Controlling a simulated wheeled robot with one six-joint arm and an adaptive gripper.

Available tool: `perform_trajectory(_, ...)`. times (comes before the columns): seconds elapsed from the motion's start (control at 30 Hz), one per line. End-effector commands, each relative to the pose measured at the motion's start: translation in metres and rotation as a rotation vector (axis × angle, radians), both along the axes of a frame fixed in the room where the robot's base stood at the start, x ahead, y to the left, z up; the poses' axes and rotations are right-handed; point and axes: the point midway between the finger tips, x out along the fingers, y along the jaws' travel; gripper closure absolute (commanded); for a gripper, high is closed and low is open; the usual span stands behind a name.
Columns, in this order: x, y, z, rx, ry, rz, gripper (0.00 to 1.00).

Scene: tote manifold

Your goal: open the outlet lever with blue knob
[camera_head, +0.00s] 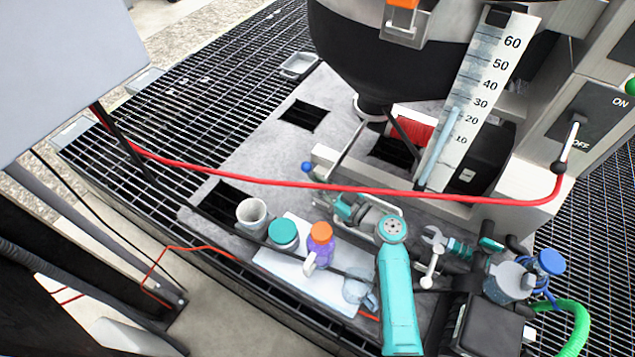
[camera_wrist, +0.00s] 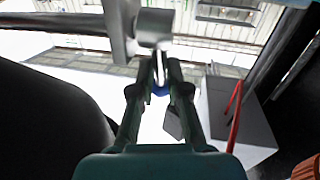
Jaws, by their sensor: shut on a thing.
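The outlet lever is a grey metal rod. It comes from the valve block under the black hopper (camera_head: 375,65) and shows in the wrist view (camera_wrist: 153,28). Its blue knob (camera_head: 307,167) is at the left end of my gripper (camera_head: 322,186). In the wrist view the blue knob (camera_wrist: 161,91) lies between the two fingers of my gripper (camera_wrist: 159,72), and the lever's thin end runs between the fingertips. The gripper is shut on the lever at its knob. The fingers hide part of the knob.
A red hose (camera_head: 250,181) crosses above the deck close to my gripper. A white tray with an orange-capped purple bottle (camera_head: 320,245), a teal-lidded jar (camera_head: 284,234) and a clear cup stands below. A white cup (camera_head: 252,213) is beside it. A scale board (camera_head: 478,90) stands right.

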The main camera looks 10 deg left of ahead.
Motion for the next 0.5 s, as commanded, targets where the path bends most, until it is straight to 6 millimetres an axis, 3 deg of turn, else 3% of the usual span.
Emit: perform_trajectory(0.5, 0.0003, -0.0017, -0.0018, 0.133, -0.048, -0.001, 1.0)
